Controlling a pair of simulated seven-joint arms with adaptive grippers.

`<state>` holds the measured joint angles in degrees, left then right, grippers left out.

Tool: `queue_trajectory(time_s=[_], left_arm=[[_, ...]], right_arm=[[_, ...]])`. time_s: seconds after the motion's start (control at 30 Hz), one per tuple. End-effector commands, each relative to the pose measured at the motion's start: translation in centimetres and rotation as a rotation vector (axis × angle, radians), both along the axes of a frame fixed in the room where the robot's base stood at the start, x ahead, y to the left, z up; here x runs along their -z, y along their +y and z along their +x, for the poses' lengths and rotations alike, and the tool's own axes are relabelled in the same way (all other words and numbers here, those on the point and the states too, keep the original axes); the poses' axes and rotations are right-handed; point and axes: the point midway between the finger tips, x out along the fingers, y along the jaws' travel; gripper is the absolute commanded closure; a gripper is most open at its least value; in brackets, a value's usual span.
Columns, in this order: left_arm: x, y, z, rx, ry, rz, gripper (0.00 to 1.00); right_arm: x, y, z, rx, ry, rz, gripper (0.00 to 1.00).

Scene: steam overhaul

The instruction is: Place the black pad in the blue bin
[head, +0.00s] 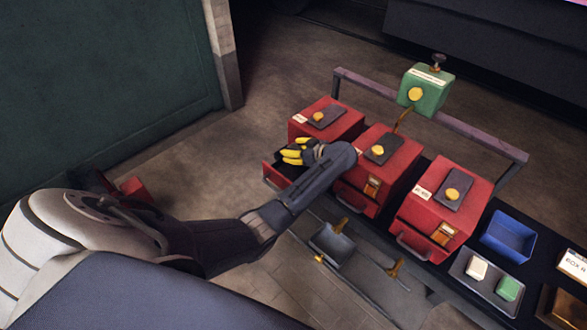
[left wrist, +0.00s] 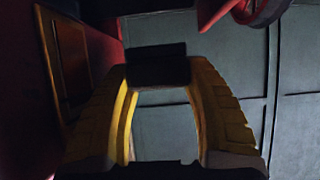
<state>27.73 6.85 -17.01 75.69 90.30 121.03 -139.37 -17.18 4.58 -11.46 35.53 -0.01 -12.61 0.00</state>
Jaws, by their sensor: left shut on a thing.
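My left gripper (head: 297,153), with yellow and black fingers, is at the front of the leftmost red box, above its pulled-out drawer (head: 270,178). In the left wrist view its fingers are shut on a black pad (left wrist: 158,65), a small dark block between the fingertips. The pad cannot be made out in the head view, where the fingers and wrist cover that spot. The blue bin (head: 508,237) stands at the right on the dark bench top, open at the top, and looks empty. My right gripper is not in view.
Two more red boxes (head: 390,160) (head: 446,207) stand between my gripper and the blue bin. A green box (head: 426,91) is raised behind them by a rail (head: 440,117). A grey tray (head: 485,284) with a cream and a green block lies before the bin.

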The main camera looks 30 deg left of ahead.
Motion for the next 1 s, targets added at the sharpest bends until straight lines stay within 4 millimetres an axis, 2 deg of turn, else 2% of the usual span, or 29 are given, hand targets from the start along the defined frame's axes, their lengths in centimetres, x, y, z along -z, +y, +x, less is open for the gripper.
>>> queue_trajectory(time_s=[0.1,0.23,0.57,0.83,1.0], left_arm=[[2.3,0.1,0.0,0.001,0.003,0.004,0.80],[4.1,0.0,0.0,0.001,0.001,0.002,0.80],[6.1,0.0,0.0,0.002,0.001,0.002,0.80],[9.2,0.0,0.1,0.000,0.001,0.001,0.80],[9.8,0.0,0.0,0.001,-0.001,0.001,0.80]], right_arm=[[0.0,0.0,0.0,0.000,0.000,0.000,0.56],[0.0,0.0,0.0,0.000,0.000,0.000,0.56],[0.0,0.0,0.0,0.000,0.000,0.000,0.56],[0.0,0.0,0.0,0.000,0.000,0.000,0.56],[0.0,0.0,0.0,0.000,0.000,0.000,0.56]])
